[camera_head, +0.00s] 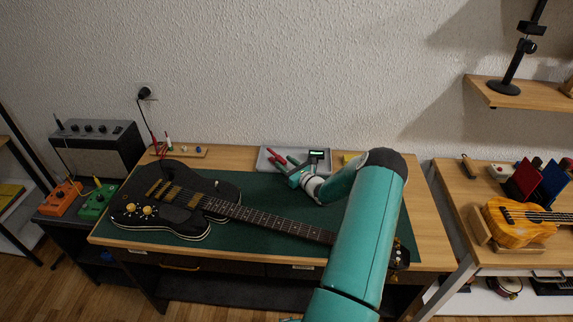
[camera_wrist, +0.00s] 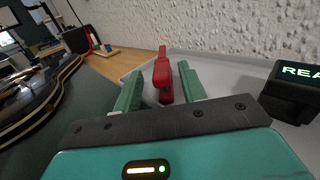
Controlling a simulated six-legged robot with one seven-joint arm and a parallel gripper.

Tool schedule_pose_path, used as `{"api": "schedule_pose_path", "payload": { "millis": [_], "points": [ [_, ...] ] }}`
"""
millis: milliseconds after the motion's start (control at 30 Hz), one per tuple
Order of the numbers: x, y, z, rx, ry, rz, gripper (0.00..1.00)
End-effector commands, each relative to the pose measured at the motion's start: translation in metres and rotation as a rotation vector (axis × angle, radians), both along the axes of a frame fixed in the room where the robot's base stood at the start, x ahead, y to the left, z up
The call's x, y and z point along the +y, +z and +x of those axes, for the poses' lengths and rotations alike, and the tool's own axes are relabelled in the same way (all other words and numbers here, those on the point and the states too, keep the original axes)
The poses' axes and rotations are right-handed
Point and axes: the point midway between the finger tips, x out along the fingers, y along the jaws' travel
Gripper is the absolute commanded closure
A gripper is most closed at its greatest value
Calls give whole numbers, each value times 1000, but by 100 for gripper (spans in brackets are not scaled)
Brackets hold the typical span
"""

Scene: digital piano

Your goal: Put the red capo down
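The red capo (camera_wrist: 162,78) stands out between the two green fingers of my gripper (camera_wrist: 160,82) in the wrist view. A narrow gap shows on each side of it, so the fingers look open around it and not pressed on it. In the head view the red capo (camera_head: 275,156) is at the left part of the grey tray (camera_head: 318,172), and my gripper (camera_head: 286,161) reaches into the tray from the right. The capo's lower end is partly hidden by my gripper, and its exact contact with the tray floor is unclear.
A black device with a lit display (camera_head: 317,154) sits in the tray to the right; it also shows in the wrist view (camera_wrist: 292,90). A black electric guitar (camera_head: 180,200) lies on the green mat (camera_head: 262,190) in front. The wall rises close behind the tray.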

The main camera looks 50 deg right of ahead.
Motion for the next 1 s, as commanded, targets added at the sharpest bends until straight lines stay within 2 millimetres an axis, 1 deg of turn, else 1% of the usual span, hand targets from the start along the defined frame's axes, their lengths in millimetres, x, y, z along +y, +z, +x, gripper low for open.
{"api": "schedule_pose_path", "payload": {
  "millis": [33, 100, 233, 333, 367, 600, 800, 900, 1000],
  "points": [
    [2, -13, -2, 21, -3, 6, 59],
    [2, -13, -2, 22, -3, 5, 59],
    [2, -10, -3, 22, -3, 4, 59],
    [1, 0, -3, 22, -4, 4, 59],
    [1, 0, -6, 23, -5, 6, 59],
    [6, 1, -59, 19, -7, 8, 59],
    [11, 3, -98, 15, -5, 8, 59],
    [13, 4, -111, 13, -3, 7, 59],
    [14, 4, -118, 12, -3, 6, 59]
  ]
}}
